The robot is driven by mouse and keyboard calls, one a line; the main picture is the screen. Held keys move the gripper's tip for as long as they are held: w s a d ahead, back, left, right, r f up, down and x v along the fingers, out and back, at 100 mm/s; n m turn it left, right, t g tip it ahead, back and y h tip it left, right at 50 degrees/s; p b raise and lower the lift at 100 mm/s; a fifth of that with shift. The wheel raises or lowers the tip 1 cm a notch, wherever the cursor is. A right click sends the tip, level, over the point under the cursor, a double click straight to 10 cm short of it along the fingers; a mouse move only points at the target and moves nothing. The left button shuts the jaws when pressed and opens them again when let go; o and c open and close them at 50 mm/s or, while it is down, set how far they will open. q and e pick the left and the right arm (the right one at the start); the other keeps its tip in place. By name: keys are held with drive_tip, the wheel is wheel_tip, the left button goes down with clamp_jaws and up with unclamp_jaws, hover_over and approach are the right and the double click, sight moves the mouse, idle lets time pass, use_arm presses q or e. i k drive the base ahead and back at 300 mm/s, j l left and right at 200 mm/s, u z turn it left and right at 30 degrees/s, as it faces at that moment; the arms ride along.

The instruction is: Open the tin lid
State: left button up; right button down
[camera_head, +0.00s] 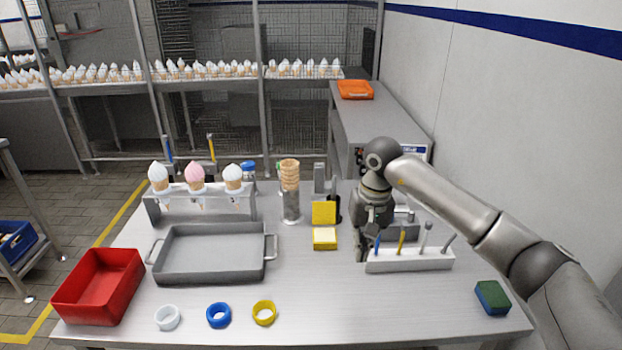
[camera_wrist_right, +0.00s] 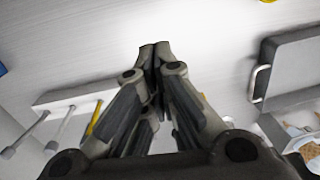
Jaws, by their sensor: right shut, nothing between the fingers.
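A small yellow tin (camera_head: 325,243) stands on the table right of centre, with something pale inside it. Its yellow lid (camera_head: 324,212) stands raised, about upright, at the tin's back edge. My right gripper (camera_head: 362,257) is to the right of the tin, apart from it, pointing down beside the white tool holder. In the right wrist view its fingertips (camera_wrist_right: 155,47) are together with nothing between them. The tin cannot be made out in that view. My left gripper is not in view.
The white tool holder (camera_head: 410,264) with several upright tools is close to my right gripper. A grey tray (camera_head: 210,276), a red bin (camera_head: 90,312) and a cone rack (camera_head: 165,210) are at left. A cone stack (camera_head: 290,178) stands behind the tin.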

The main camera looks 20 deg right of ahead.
sight(324, 213)
drive_tip(key=i, duration=1.1)
